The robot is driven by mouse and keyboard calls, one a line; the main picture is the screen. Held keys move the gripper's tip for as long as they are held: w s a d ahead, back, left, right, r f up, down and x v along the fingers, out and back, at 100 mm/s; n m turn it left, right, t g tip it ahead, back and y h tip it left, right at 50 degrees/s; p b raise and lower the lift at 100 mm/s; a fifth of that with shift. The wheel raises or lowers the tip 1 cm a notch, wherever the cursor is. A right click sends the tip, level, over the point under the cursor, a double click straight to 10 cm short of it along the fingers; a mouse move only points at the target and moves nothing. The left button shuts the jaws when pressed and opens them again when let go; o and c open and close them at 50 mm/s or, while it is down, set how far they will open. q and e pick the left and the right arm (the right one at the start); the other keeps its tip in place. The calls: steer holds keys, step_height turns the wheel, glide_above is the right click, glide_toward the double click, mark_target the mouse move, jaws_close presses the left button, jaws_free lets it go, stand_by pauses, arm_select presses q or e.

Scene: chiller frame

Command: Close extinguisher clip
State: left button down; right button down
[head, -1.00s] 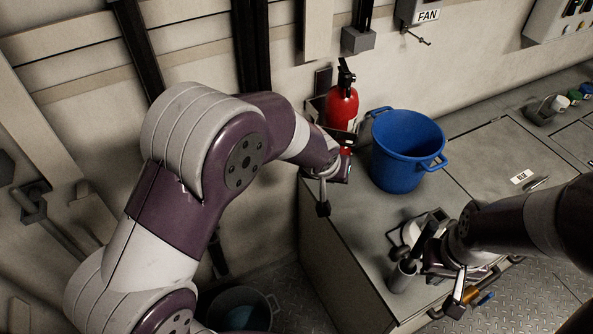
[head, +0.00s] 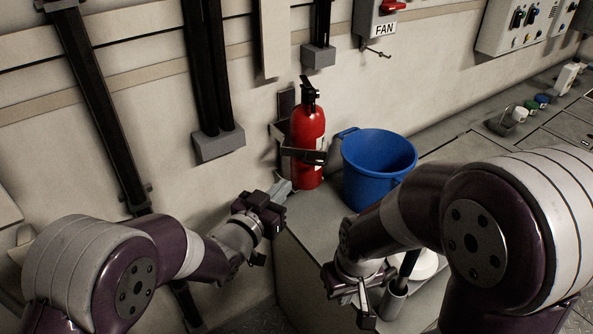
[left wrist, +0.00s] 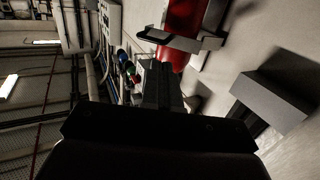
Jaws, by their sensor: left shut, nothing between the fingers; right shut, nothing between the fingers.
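The red fire extinguisher (head: 306,130) stands upright against the wall at the back corner of the worktop. A dark clip (head: 305,155) reaches across its front in the head view; I cannot tell whether it is latched. My left gripper (head: 284,188) is shut and empty, just left of and below the clip, apart from it as far as I can see. In the left wrist view, the clip band (left wrist: 180,40) crosses the red extinguisher (left wrist: 184,18) beyond the shut fingers (left wrist: 158,88). My right gripper (head: 366,312) is shut and empty, low over the worktop's front.
A blue bucket (head: 377,167) stands right of the extinguisher. A grey FAN box (head: 378,18) is on the wall. A pale round item (head: 428,266) lies partly behind my right arm, near a grey cylindrical cup (head: 393,302). The worktop left of the bucket has little room.

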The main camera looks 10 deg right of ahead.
mark_target(306, 163)
arm_select(q)
steer(key=x, duration=0.8)
steer(key=shift+s, duration=0.1)
